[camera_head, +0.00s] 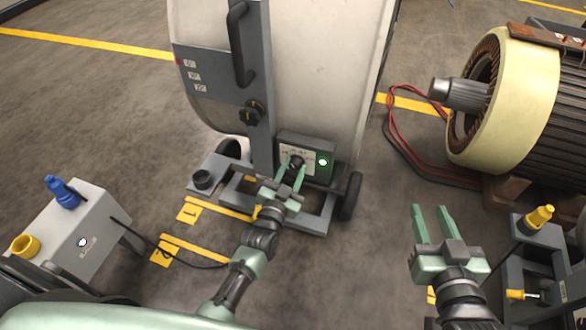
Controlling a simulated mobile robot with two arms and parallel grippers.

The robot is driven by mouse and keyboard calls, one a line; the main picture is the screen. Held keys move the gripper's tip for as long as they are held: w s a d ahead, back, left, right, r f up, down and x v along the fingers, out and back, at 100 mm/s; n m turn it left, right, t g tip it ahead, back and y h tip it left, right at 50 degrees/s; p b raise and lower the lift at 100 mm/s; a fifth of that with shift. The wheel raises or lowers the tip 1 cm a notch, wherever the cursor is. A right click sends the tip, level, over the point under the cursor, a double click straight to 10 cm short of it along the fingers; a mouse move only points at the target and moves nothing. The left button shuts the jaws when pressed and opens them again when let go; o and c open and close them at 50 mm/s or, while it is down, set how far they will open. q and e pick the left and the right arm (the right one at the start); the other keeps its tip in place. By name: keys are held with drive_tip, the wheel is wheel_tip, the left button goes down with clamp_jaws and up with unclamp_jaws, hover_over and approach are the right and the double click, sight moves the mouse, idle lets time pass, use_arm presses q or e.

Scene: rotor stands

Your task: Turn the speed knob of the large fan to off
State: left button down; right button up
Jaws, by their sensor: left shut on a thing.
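The large fan (285,55) stands on a wheeled grey frame at the top middle of the head view. A control box (320,148) with a lit light (322,162) is mounted low on its front. The dark speed knob (297,161) sits on the box's pale panel. My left gripper (296,171) is at the panel, its green fingers shut on the speed knob and partly hiding it. The knob's pointer and setting are too small to read. My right gripper (432,220) is open and empty above the floor at the right.
A dark star-shaped handle (250,114) is on the fan's grey post. A grey box (85,235) with blue and yellow parts stands at the left. A large motor rotor (510,100) and red and black cables (395,135) are at the right. A stand with a yellow knob (540,217) is at the lower right.

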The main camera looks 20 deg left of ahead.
use_arm(q)
drive_tip(key=shift+r+n+p, duration=0.15)
drive_tip(key=shift+n+p, duration=0.5)
drive_tip(key=shift+n, duration=0.45)
drive_tip(key=n+p, duration=0.1)
drive_tip(key=n, duration=0.2)
drive_tip(key=shift+n, duration=0.4)
drive_tip(key=shift+a+n, duration=0.1)
drive_tip(key=shift+n, duration=0.8)
use_arm(e)
drive_tip(key=s+d+f+g+h, duration=0.2)
drive_tip(key=s+d+f+g, duration=0.2)
drive_tip(key=s+f+g, duration=0.4)
drive_tip(key=shift+s+f, duration=1)
drive_tip(key=shift+f, duration=0.3)
drive_tip(key=shift+d, duration=0.1)
use_arm(q)
drive_tip(key=c, duration=1)
unclamp_jaws()
drive_tip(key=shift+s+p, duration=0.1)
drive_tip(key=shift+p, duration=0.2)
